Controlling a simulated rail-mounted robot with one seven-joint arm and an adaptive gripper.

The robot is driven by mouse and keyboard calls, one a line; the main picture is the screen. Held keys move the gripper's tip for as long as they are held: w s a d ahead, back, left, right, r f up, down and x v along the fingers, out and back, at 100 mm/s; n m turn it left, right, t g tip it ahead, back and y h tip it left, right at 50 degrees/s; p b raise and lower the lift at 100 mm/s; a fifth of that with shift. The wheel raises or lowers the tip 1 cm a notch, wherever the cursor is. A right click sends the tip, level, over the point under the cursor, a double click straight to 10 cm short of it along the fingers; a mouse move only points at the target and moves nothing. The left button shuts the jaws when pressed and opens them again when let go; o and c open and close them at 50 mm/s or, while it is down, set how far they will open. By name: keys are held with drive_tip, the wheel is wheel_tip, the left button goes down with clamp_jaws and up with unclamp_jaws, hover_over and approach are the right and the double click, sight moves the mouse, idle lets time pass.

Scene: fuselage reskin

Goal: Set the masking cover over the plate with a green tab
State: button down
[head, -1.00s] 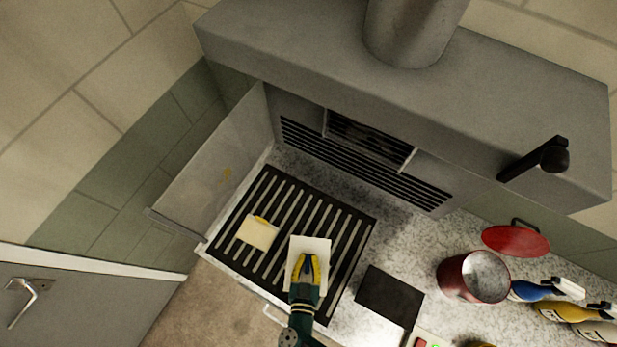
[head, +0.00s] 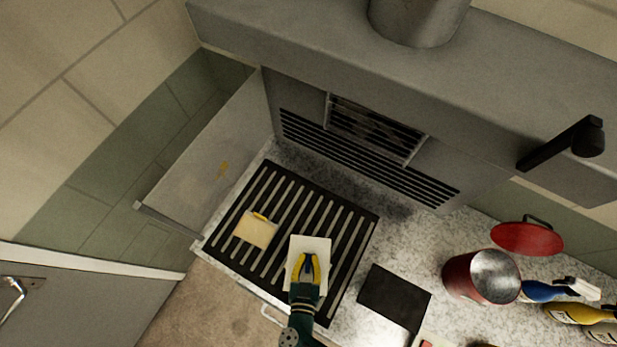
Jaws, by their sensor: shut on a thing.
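My gripper (head: 308,268), with yellow fingers, is over the black slatted grate near its front edge. It is shut on a pale rectangular panel (head: 311,243), which looks like the masking cover; the fingers hide the grip point. I cannot tell whether the panel is raised or touches the grate, or what lies under it. A smaller cream plate (head: 256,234) with a yellow tab (head: 260,216) lies on the grate to the left, apart from the panel. No green tab shows in view.
The slatted grate (head: 345,234) has bare room behind and right of the panel. A grey side screen (head: 205,155) bounds it at left and a hood (head: 420,95) overhangs behind. A dark square pad (head: 394,298), red pot (head: 466,279), red lid (head: 527,238) and several bottles (head: 547,291) are at right.

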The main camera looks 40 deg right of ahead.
drive_tip(key=shift+f, duration=0.15)
drive_tip(key=c, duration=1.2)
unclamp_jaws()
drive_tip(key=shift+o, duration=0.2)
drive_tip(key=shift+a, duration=0.1)
drive_tip(key=v, duration=1.2)
